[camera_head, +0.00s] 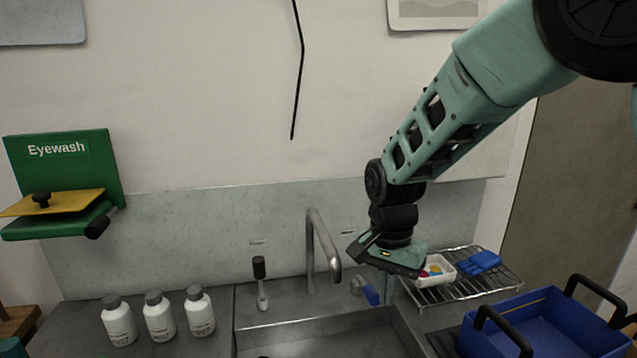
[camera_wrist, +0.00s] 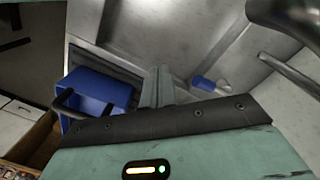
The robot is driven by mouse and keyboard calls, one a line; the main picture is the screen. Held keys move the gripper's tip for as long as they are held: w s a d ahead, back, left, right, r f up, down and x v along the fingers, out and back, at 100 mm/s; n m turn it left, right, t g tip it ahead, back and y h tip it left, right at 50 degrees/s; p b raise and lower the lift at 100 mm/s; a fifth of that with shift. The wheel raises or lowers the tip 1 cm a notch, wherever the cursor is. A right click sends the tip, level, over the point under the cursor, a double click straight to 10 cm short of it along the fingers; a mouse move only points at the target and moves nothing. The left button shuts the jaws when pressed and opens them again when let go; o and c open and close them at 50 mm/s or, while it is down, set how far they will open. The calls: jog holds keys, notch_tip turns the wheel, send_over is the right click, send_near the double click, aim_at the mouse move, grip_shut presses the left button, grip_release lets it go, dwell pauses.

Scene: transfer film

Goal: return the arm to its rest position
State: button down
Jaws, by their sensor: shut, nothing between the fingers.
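My teal and black arm reaches down from the upper right in the head view. My gripper (camera_head: 388,258) is at its end, above the right side of the sink, near the wire rack. In the wrist view the two fingers of my gripper (camera_wrist: 157,88) are together, with nothing between them. Their tips are hard to make out in the head view.
A tap (camera_head: 322,245) stands left of my gripper. A blue crate (camera_head: 545,325) is at right; white bottles (camera_head: 159,317) stand left.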

jog(key=s+r+n, duration=0.1)
jog(key=s+n, duration=0.6)
jog(key=s, duration=0.5)
jog(key=s+r+n+y+b, duration=0.1)
jog(key=s+r+n, duration=0.1)
jog(key=s+n, duration=0.6)
jog(key=s+d, duration=0.1)
jog(key=s, duration=0.3)
jog(key=shift+s+r+t, duration=0.25)
jog(key=shift+t, duration=0.15)
